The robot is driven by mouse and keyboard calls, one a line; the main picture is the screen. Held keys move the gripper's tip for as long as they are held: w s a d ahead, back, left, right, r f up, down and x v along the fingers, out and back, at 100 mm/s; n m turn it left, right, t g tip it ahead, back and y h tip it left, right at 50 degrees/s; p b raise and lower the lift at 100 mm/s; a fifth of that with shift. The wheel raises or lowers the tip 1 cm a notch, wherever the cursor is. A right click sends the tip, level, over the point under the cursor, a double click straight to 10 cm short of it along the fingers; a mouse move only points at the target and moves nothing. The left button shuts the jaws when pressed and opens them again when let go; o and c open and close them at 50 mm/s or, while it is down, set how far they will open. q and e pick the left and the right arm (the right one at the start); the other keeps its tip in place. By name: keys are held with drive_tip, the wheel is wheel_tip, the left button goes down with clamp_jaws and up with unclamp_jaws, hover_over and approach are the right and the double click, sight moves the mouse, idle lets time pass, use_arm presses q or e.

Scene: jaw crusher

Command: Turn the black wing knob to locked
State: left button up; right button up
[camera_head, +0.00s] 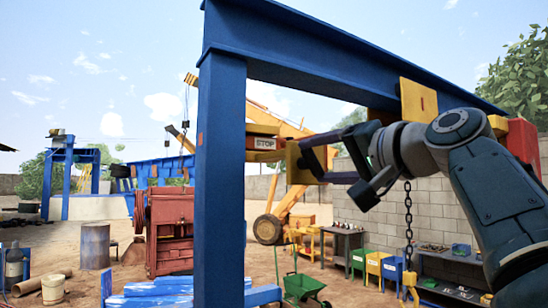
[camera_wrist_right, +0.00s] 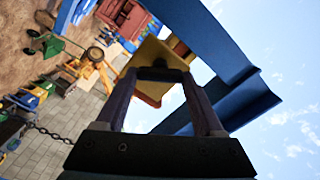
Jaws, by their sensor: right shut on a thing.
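My right gripper (camera_head: 310,160) reaches in from the right to a yellow plate (camera_head: 293,163) beside the blue post. In the right wrist view the two fingers of the gripper (camera_wrist_right: 160,76) close in on a small dark piece in front of the yellow plate (camera_wrist_right: 152,52). This piece, which appears to be the black wing knob (camera_wrist_right: 160,73), is between the fingertips and mostly hidden. Its exact turn angle cannot be made out. A box marked STOP (camera_head: 264,143) sits just left of the plate. My left gripper is not in view.
A blue post (camera_head: 220,180) and blue overhead beam (camera_head: 320,45) frame the work spot. A chain (camera_head: 408,220) hangs below my right arm. A green wheelbarrow (camera_head: 303,287), colored bins (camera_head: 373,265) and a red machine (camera_head: 170,230) stand on the ground beyond.

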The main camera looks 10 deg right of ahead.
drive_tip(key=shift+m+p, duration=1.3)
drive_tip(key=shift+m, duration=2.2)
drive_tip(key=shift+f, duration=0.1)
drive_tip(key=o, duration=1.4)
